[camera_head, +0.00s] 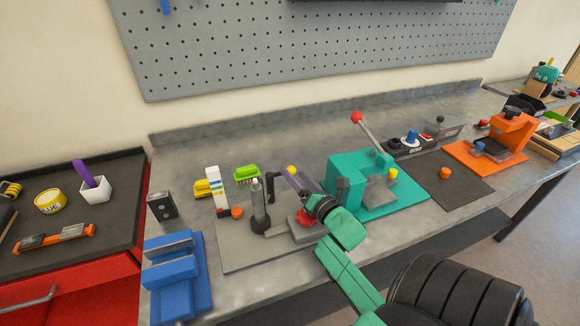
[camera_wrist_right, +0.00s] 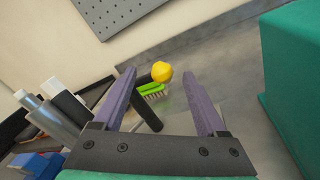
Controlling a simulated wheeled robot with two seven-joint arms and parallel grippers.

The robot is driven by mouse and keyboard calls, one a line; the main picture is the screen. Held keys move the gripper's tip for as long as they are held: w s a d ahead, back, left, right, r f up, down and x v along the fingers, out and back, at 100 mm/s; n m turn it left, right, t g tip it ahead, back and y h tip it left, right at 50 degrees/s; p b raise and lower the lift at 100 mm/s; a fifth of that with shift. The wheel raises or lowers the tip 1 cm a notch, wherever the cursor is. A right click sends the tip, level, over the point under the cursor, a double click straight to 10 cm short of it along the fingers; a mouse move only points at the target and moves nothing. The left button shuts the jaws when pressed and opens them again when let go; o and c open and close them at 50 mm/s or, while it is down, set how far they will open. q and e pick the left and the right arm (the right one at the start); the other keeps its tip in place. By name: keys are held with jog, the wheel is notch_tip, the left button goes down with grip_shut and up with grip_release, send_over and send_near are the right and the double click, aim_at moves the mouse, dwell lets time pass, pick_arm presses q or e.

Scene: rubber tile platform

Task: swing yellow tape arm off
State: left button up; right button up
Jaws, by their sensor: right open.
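A yellow knob (camera_head: 291,170) shows just past the fingertips of my right gripper (camera_head: 296,181) in the head view. In the right wrist view, the yellow knob (camera_wrist_right: 162,72) appears between the two purple fingers (camera_wrist_right: 160,76), which are spread and hold nothing. I cannot tell whether the knob is level with the fingertips or beyond them. A dark bar (camera_wrist_right: 146,108) shows between the fingers below the knob; its join to the knob is not clear. A grey post (camera_head: 259,205) stands left of the gripper on a grey plate (camera_head: 240,258). My left gripper is out of view.
A teal fixture (camera_head: 408,205) with a red-knobbed lever stands close right of the gripper. A green brush (camera_head: 246,174) lies behind the post. A blue vise-like block (camera_head: 178,280) is at the left. A red knob (camera_head: 306,217) sits below the gripper.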

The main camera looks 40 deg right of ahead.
aim_at(293, 174)
jog(key=w, duration=0.3)
jog(key=shift+w+d, duration=0.2)
jog(key=shift+w, duration=0.15)
jog(key=shift+s, duration=0.1)
jog(key=c, duration=1.1)
grip_shut()
jog(key=shift+f, duration=0.25)
